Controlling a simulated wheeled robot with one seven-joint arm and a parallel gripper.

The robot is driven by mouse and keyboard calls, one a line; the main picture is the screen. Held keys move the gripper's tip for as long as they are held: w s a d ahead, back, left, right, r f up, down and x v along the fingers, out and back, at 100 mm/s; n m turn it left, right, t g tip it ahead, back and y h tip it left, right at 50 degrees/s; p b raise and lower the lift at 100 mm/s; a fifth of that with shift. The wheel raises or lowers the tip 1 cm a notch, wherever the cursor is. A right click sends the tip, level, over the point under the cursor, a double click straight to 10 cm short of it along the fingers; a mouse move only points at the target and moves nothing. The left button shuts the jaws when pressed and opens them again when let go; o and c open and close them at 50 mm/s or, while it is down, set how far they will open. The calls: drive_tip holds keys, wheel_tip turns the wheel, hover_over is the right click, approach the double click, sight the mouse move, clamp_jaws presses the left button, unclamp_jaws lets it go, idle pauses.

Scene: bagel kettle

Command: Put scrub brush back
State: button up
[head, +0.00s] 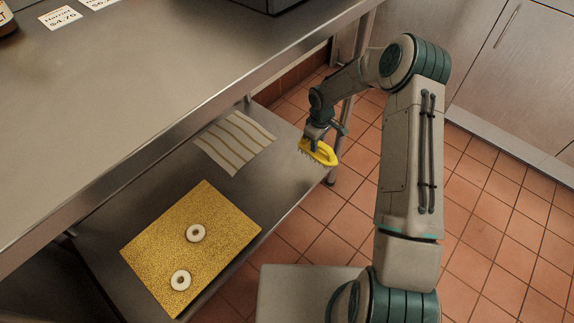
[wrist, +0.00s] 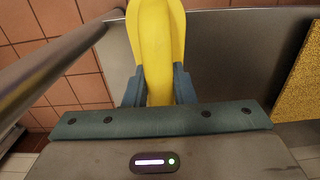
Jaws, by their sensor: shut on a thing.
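The yellow scrub brush (head: 320,152) is in my gripper (head: 318,137), near the right end of the lower steel shelf in the head view. In the wrist view the brush's yellow handle (wrist: 156,50) stands between the two fingers of my gripper (wrist: 158,85), which are shut on it. Its bristles show faintly on its lower left side in the head view. The brush appears held above the shelf's right edge; I cannot tell whether it touches anything.
A striped cloth (head: 235,141) lies on the lower shelf (head: 285,160). A gold board (head: 215,215) with two bagels (head: 195,233) lies nearer. The steel upper counter (head: 150,85) overhangs the shelf. A metal table leg (head: 350,115) stands beside my gripper. Tiled floor (head: 480,220) is clear at right.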

drive_tip(key=shift+w+a+f+b, duration=0.5)
drive_tip(key=shift+a+f+b, duration=0.55)
drive_tip(key=shift+a+f, duration=0.8)
drive_tip(key=shift+w+a+f+b, duration=0.45)
drive_tip(key=shift+a+f+b, duration=0.6)
drive_tip(key=shift+a+f, duration=0.75)
drive_tip(key=shift+w+a+f+b, duration=0.5)
drive_tip(key=shift+a+f+b, duration=0.55)
drive_tip(key=shift+a+f, duration=0.8)
drive_tip(key=shift+f, duration=0.1)
drive_tip(key=o, duration=1)
drive_tip(key=shift+c, duration=0.2)
wheel_tip(320, 180, up, 12)
drive_tip(key=p, duration=0.5)
